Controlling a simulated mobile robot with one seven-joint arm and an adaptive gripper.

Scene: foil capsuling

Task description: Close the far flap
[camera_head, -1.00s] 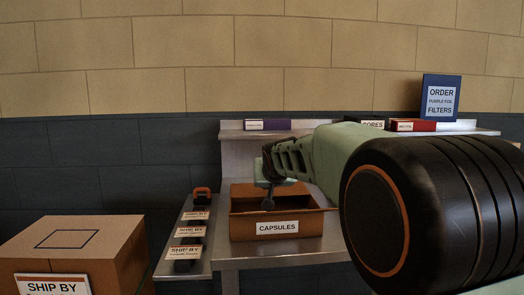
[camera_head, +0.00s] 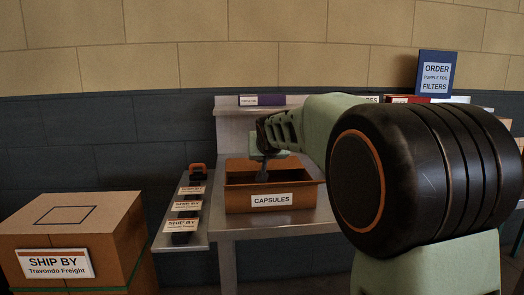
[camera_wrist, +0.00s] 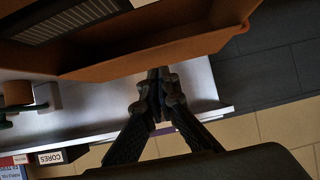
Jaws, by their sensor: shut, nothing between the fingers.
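The brown open box labelled CAPSULES (camera_head: 245,203) stands on the metal table. My gripper (camera_head: 263,177) is shut and empty, pointing down at the far side of the box in the head view. In the wrist view, my gripper (camera_wrist: 158,74) has its fingertips close by the outer edge of a brown panel of the box (camera_wrist: 150,55); I cannot tell whether they touch. The far flap (camera_head: 237,164) shows only in part behind the opening and looks raised; my arm hides the rest. A dark striped item (camera_wrist: 65,18) shows inside the box.
A narrow side shelf (camera_head: 160,240) at left holds several SHIP BY items. A closed carton (camera_head: 125,235) stands at front left. My arm fills the right.

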